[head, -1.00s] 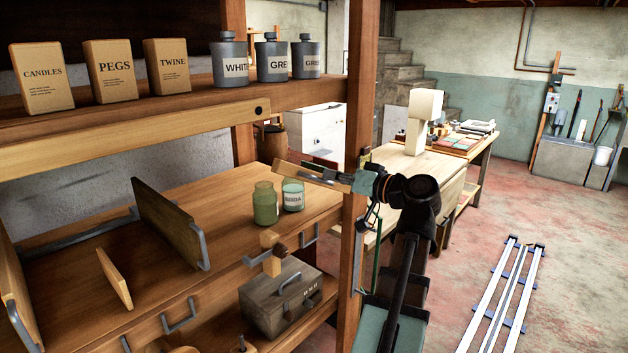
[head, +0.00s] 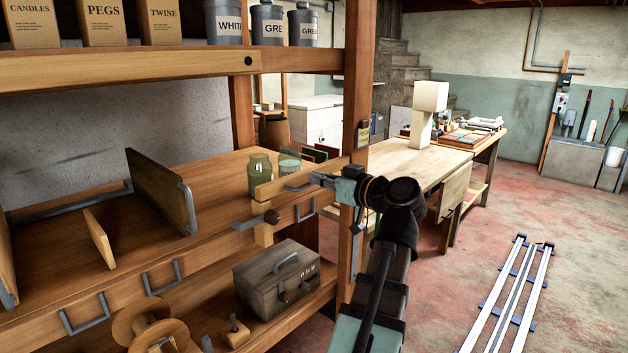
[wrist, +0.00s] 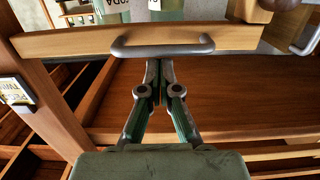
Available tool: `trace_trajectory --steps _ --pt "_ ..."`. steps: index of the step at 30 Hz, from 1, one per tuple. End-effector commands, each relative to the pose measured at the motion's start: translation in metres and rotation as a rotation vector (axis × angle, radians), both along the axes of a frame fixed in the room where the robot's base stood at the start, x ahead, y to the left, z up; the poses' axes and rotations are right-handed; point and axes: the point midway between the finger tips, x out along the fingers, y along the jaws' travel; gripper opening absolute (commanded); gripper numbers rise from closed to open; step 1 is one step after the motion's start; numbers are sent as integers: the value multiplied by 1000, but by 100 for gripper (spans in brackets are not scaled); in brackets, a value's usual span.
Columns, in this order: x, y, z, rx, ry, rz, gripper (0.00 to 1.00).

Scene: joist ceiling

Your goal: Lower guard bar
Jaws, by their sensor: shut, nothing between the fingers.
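The guard bar (head: 318,173) is a light wooden bar at the shelf bay's right post. In the head view it slants down leftward from the post, crossing in front of the jars, with its left end just above a wooden block with a dark knob (head: 263,232). In the wrist view the bar (wrist: 70,42) spans the top, with a grey handle (wrist: 160,50) on it. My gripper (wrist: 160,62) is shut and empty. Its fingertips are at the handle; I cannot tell whether they touch. The head view also shows my gripper (head: 322,180), small, against the bar.
Two green jars (head: 261,170) stand on the shelf behind the bar. A grey toolbox (head: 275,278) sits on the shelf below. The upright post (head: 357,90) carries a yellow label. A workbench (head: 410,165) stands behind; the floor to the right is mostly open, with rails.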

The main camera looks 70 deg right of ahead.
Motion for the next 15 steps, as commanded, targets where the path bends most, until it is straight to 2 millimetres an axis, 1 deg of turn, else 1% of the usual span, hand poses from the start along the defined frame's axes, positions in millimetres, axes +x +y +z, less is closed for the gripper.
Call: trace_trajectory --steps 5,8,11,15 --pt "0 1 11 0 0 3 0" --pt "0 2 24 -1 0 7 0" --pt "0 5 44 -3 1 13 0" --pt "-24 14 41 -1 1 9 0"
